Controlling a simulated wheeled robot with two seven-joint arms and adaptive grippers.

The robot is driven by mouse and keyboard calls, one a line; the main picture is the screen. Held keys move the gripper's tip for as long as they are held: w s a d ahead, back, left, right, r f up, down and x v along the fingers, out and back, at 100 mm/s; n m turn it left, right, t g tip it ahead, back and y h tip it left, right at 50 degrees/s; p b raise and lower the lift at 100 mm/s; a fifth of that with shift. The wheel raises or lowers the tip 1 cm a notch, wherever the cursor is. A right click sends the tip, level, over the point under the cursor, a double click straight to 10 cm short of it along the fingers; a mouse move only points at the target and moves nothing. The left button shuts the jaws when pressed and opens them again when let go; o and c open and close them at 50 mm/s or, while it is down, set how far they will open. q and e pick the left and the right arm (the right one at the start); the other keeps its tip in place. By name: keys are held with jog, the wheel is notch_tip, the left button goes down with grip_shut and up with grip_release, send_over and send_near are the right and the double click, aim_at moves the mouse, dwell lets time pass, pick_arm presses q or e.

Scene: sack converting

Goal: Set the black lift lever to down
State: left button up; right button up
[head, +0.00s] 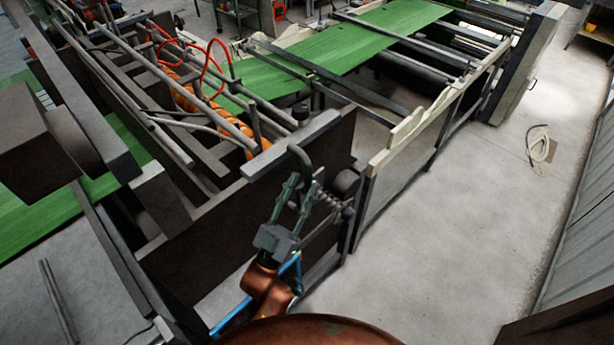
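A dark bent rod (301,156), which looks like the black lift lever, curves down from the end plate of the machine near the middle of the head view. Its lower end passes behind or between my fingers, so I cannot tell whether they touch it. My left gripper (304,178) points up and away from me in front of the dark side panel (250,215). Its two greenish fingers stand apart with a gap between them. My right gripper is not in view.
A coil spring (331,200) and a dark roller (346,182) sit just right of my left gripper. A green web (350,50) runs across the machine. Orange hoses (190,100) lie at upper left. The concrete floor (450,240) on the right is mostly clear, with a coiled hose (540,148).

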pick_arm(q)
jog(key=v, duration=0.8)
jog(key=shift+s+f, duration=0.15)
